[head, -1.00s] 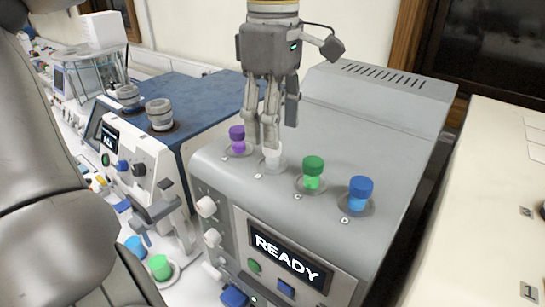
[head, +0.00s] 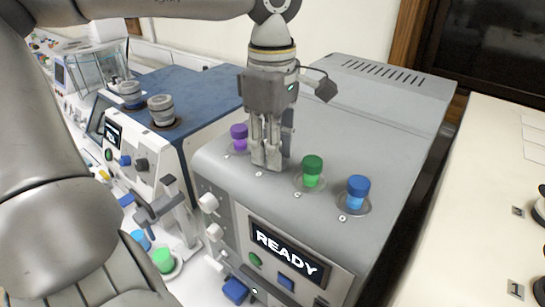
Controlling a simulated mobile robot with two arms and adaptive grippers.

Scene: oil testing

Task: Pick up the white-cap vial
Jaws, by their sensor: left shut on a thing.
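My left gripper (head: 268,166) points straight down over the top of the grey machine (head: 330,125), in the row of vials at its front edge. Its fingers are shut around the white-cap vial at the second place from the left. The fingers hide that vial, so I cannot see whether it is still seated. My right gripper is not in view.
A purple-cap vial (head: 239,134) stands close on the left of the fingers. A green-cap vial (head: 312,168) and a blue-cap vial (head: 357,189) stand on the right. The front screen (head: 288,251) reads READY. A blue-topped machine (head: 180,95) stands at left.

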